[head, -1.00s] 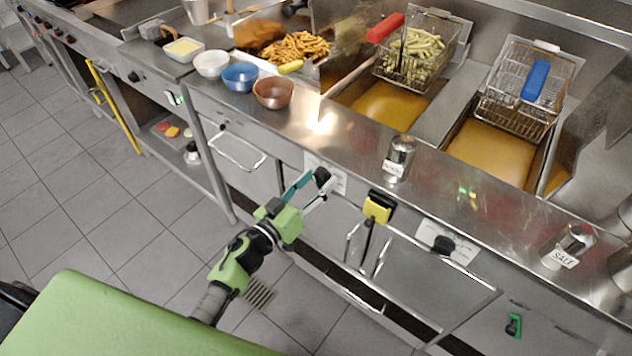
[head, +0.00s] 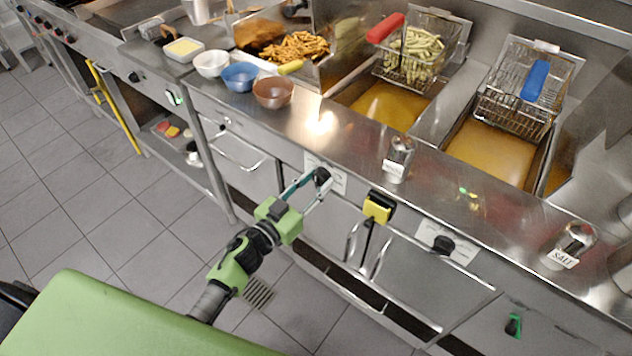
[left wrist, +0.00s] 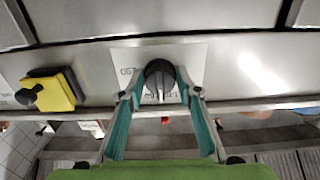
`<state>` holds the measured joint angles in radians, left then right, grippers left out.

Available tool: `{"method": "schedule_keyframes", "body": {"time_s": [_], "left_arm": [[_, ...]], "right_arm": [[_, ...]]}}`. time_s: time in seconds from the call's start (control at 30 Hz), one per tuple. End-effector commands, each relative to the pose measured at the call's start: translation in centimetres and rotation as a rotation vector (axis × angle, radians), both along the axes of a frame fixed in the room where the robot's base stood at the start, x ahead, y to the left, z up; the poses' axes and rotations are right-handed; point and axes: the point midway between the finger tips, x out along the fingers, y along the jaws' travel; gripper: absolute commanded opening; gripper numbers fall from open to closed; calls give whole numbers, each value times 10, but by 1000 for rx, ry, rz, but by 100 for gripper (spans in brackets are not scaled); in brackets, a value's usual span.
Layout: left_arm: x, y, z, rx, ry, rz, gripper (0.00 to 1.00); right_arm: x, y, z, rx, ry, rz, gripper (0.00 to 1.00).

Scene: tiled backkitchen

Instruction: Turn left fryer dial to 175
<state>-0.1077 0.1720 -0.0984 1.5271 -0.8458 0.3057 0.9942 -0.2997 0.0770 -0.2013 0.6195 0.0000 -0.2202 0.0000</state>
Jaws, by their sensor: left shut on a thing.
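The left fryer dial is a black knob (head: 322,175) on a white label plate on the fryer front. In the left wrist view the knob (left wrist: 160,80) is at the centre, with a pale pointer line running down its face. My left gripper (head: 318,183) is at the dial, its two teal fingers on either side of the knob; it shows in the left wrist view (left wrist: 160,92) too. It is shut on the knob. The plate's numbers are partly hidden and hard to read. My right gripper is not in view.
A yellow switch box (head: 378,208) is right of the dial, and a second black dial (head: 442,245) is further right. A shaker (head: 398,158), bowls and fry baskets over oil stand above. A horizontal rail (left wrist: 265,105) runs below the panel.

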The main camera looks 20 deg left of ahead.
Motion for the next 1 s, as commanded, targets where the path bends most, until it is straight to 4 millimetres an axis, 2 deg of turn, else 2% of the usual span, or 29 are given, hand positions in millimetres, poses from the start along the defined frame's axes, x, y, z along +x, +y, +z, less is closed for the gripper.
{"method": "schedule_keyframes", "body": {"time_s": [0.7, 1.0], "left_arm": [[0, 1, -1, 636, -231, -1, 10], [0, 1, 0, 848, -308, -1, 10]], "right_arm": [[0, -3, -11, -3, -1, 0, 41], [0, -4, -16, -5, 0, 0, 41]]}}
